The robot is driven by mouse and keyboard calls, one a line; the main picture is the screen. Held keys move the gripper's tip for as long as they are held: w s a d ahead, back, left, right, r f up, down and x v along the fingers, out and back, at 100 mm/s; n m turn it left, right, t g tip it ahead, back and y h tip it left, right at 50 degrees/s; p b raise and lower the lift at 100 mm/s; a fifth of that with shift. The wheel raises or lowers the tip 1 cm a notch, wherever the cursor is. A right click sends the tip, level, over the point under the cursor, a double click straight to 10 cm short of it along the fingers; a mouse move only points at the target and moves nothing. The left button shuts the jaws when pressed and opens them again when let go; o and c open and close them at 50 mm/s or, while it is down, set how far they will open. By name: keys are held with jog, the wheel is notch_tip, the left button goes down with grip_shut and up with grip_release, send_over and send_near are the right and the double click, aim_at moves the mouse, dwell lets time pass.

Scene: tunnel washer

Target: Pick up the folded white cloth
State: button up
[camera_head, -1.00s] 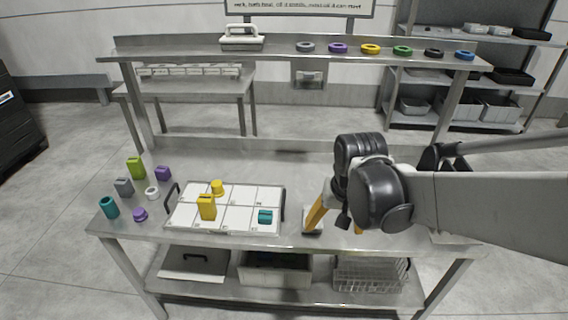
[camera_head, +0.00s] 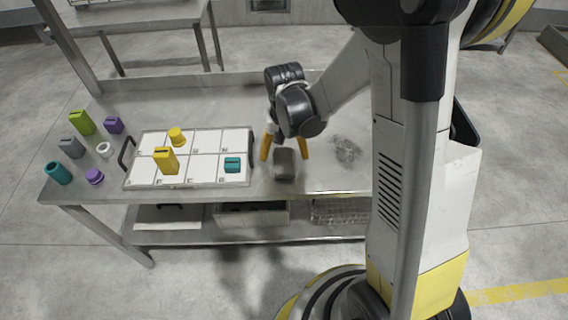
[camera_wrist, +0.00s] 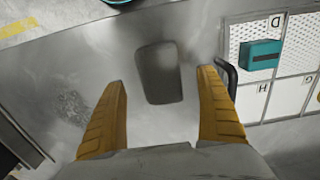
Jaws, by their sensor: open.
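A small grey pad with rounded corners (camera_head: 284,163) lies on the steel table, right of the white lettered board. It is the only thing under my gripper; it looks grey rather than white, and I cannot tell if it is folded cloth. My gripper (camera_head: 284,150) is open above the table, its yellow-orange fingers on either side of the pad in the picture. In the wrist view the pad (camera_wrist: 160,73) shows between and ahead of the open fingertips of my gripper (camera_wrist: 162,80), with visible gaps on both sides. No contact shows.
The lettered board (camera_head: 205,180) holds a yellow block (camera_head: 166,160), a yellow cylinder (camera_head: 177,137) and a teal block (camera_head: 232,164). Its dark handle (camera_wrist: 229,78) is near the right finger in the wrist view. A dark smudge (camera_head: 345,149) marks otherwise clear tabletop.

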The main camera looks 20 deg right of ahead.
aim_at(284, 159)
notch_tip(284, 159, down, 4)
jog(key=shift+w+f+b, duration=0.1)
jog(key=shift+w+b, duration=0.05)
jog(key=shift+b, duration=0.75)
jog(key=c, duration=1.3)
jog(key=shift+o, duration=0.2)
jog(key=shift+r+p, duration=0.4)
jog(key=shift+r, duration=0.2)
jog(key=r+p, duration=0.1)
jog(key=r, duration=0.1)
jog(key=r+p, duration=0.1)
jog(key=r, duration=0.1)
jog(key=shift+s+d, duration=0.2)
jog(key=s+d+r+p, duration=0.4)
jog(key=s+d+r, duration=0.2)
jog(key=s+d, duration=0.1)
jog(key=shift+s+d, duration=0.3)
jog(key=shift+d, duration=0.3)
